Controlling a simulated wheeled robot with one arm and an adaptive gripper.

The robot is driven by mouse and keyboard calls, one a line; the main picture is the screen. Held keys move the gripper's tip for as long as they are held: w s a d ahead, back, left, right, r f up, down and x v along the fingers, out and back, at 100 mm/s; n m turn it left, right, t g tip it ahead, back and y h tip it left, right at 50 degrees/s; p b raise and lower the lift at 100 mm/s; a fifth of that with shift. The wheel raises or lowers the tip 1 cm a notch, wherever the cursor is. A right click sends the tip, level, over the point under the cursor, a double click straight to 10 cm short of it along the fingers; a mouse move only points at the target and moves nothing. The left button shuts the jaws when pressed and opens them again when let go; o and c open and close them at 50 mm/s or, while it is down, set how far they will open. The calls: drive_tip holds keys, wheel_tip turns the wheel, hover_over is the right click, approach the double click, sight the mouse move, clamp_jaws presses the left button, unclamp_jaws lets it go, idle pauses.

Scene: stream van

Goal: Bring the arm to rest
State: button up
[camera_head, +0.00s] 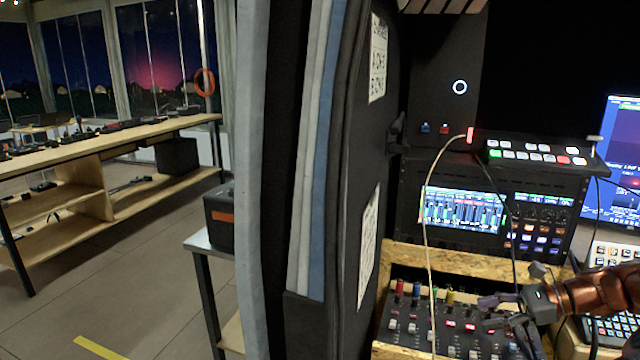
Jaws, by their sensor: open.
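My gripper (492,312) is at the lower right, at the end of my copper-coloured arm, which comes in from the right edge. Its dark fingers are apart and point left, with nothing seen between them. In the picture it overlaps the right part of a mixer panel (416,328) with lit buttons and coloured plugs. I cannot tell whether it touches the panel.
A switcher (538,152) with lit buttons sits above a console with a screen (459,211). A pale cable (428,195) hangs in front. A monitor (617,150) and keyboard are at the right. The van door (345,180) stands left; a wooden bench (95,145) is beyond.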

drive_tip(key=s+a+r+n+g+h+p, duration=0.1)
drive_tip(key=s+a+r+n+g, duration=0.2)
drive_tip(key=a, duration=0.5)
drive_tip(key=s+a+r+n+g+h+p, duration=0.1)
drive_tip(key=s+a+r+n+h, duration=0.1)
drive_tip(key=s+a+n, duration=0.4)
drive_tip(key=s+a+r+n+g+h+p, duration=0.1)
drive_tip(key=s+a+r+n+g+p, duration=0.15)
drive_tip(key=a, duration=0.65)
drive_tip(key=s+n+h+p, duration=0.3)
drive_tip(key=s+n+h, duration=0.4)
drive_tip(key=s, duration=1.4)
drive_tip(key=shift+s+d+f+n+h, duration=0.2)
drive_tip(key=shift+s+f+n+h, duration=0.15)
drive_tip(key=shift+n, duration=0.7)
drive_tip(key=shift+w, duration=0.1)
